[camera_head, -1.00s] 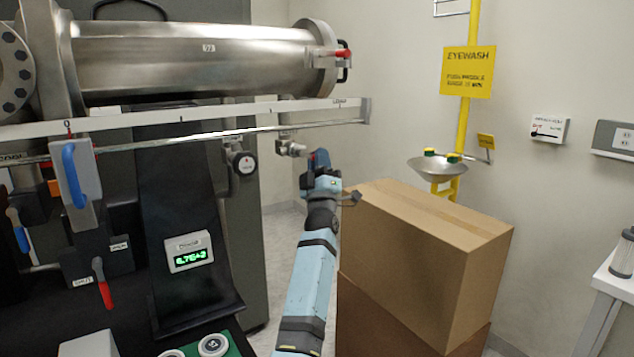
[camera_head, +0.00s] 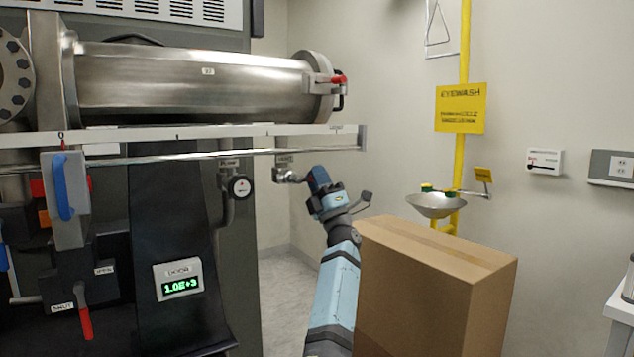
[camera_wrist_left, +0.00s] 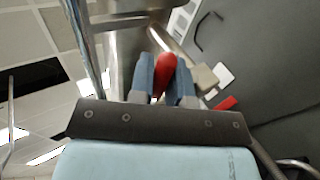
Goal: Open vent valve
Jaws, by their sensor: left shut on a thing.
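The vent valve (camera_head: 284,173) is a small metal fitting under the right end of the long rail, below the steel cylinder. Its red handle (camera_wrist_left: 165,68) shows in the left wrist view between two blue-grey fingers. My left gripper (camera_head: 318,180) is just right of the valve body and tilts up to the left. In the left wrist view my left gripper (camera_wrist_left: 164,88) is shut on the red handle. The fingers hide most of the handle in the head view. My right gripper is in neither current view.
A cardboard box (camera_head: 430,285) stands right of my left arm. A green display (camera_head: 181,286) reads about 1.0E+3. An eyewash basin (camera_head: 436,204) is behind the box. Some floor shows left of my arm.

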